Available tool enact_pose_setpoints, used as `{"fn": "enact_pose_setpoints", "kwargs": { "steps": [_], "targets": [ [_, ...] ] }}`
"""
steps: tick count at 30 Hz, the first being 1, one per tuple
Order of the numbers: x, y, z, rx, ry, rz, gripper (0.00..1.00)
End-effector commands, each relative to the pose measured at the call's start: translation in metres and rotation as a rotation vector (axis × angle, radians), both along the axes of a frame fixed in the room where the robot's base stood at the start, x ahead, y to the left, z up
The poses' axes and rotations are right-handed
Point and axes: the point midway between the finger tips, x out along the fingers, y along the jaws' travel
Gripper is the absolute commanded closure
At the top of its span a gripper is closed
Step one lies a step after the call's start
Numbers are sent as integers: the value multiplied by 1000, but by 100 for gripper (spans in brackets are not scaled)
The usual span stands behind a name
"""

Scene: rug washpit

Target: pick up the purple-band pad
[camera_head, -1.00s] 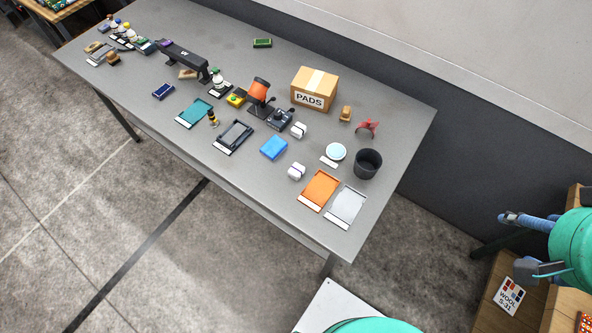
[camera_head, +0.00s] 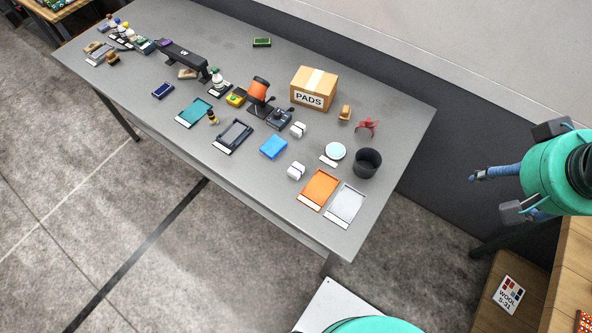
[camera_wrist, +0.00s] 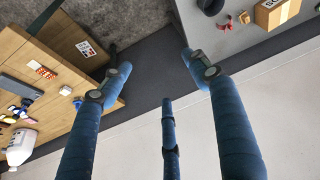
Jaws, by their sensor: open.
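Two small white banded pads lie on the grey table in the head view: a rear pad (camera_head: 298,130) beside the dark joystick-like device, and a front pad (camera_head: 296,170) below the blue block. Their bands look dark, and I cannot tell which one is purple. My gripper (camera_head: 492,194) is at the right of the head view, off the table's right end, far from both pads. In the wrist view my gripper (camera_wrist: 158,78) has its blue fingers spread with nothing between them. Neither pad can be made out in the wrist view.
A PADS carton (camera_head: 314,90), a dark cup (camera_head: 367,163), a white-blue disc (camera_head: 335,151), a red clip-like object (camera_head: 367,127), an orange tray (camera_head: 321,188) and a grey tray (camera_head: 346,205) surround the pads. A wooden unit (camera_head: 520,275) stands at the lower right.

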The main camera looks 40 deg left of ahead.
Motion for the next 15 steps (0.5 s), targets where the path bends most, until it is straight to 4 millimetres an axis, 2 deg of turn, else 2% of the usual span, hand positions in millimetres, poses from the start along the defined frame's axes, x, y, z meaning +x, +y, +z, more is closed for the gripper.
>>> {"fn": "enact_pose_setpoints", "kwargs": {
  "steps": [6,11,15],
  "targets": [
    [41,62,-21,-46,63,206,39],
    [64,113,-41,-79,100,354,39],
    [78,161,-65,-111,133,485,39]
  ]
}}
